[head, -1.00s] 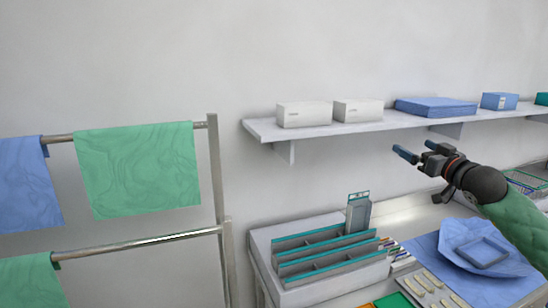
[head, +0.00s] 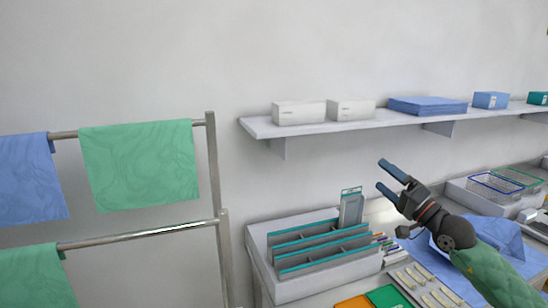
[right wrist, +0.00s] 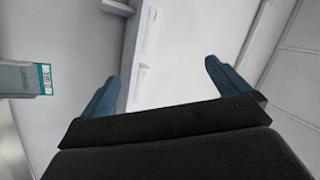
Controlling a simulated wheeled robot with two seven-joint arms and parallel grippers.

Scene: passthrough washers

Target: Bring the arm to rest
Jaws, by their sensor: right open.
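My right gripper (head: 388,179) is in the head view, right of centre, with its two blue fingers spread and nothing between them. It is raised above the worktop, in front of the wall and below the shelf. My right arm, in a green sleeve, comes in from the lower right. In the right wrist view the gripper (right wrist: 165,92) also shows open and empty, with pale wall and shelf surfaces beyond it. My left gripper is in neither view.
A white shelf (head: 345,127) with boxes runs along the wall. A divided grey tray (head: 290,290) with an upright grey holder (head: 351,208) stands on the worktop. Blue cloth (head: 495,236) and wire baskets (head: 495,185) lie to the right. A towel rack (head: 214,170) stands at the left.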

